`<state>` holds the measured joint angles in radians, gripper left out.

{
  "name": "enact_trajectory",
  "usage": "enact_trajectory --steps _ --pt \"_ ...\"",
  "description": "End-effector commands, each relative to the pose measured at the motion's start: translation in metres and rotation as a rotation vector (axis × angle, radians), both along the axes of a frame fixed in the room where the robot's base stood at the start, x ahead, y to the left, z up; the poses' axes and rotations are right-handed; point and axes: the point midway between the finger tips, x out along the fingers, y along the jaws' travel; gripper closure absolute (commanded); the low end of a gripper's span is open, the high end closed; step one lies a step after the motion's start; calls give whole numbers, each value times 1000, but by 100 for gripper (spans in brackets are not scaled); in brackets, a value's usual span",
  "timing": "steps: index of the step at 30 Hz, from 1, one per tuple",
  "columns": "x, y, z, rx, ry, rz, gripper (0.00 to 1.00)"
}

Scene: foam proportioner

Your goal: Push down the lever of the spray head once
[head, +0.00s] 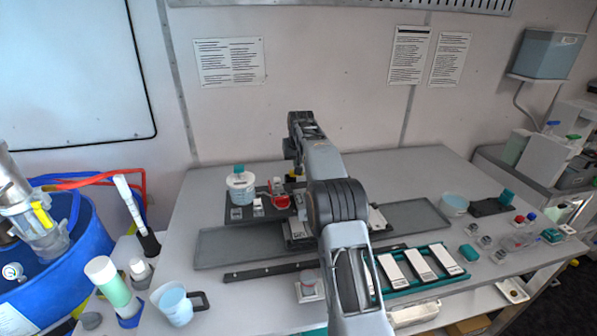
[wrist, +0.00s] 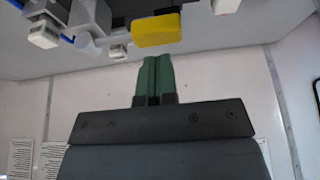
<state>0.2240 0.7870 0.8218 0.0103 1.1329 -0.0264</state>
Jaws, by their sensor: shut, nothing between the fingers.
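A yellow block (wrist: 157,29), which looks like the lever of the spray head, is close beyond my fingertips in the wrist view. The fingertips lie close to the yellow block, with a small apparent gap in the picture; contact cannot be judged. Grey parts (wrist: 95,18) stand left of the block. My arm hides much of the spray head area in the head view.
A white jar (head: 240,185) with a teal cap stands left of the gripper, and a red cup (head: 281,201) sits nearby. Grey trays (head: 225,247) and a teal rack (head: 440,270) lie on the table. The back of the table is largely clear.

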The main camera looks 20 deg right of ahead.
Motion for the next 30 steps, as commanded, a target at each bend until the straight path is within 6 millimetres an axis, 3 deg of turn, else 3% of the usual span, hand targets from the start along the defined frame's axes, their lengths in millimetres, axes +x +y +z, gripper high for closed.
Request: enact_trajectory --steps 30 --pt "0 0 -34 0 0 0 100"
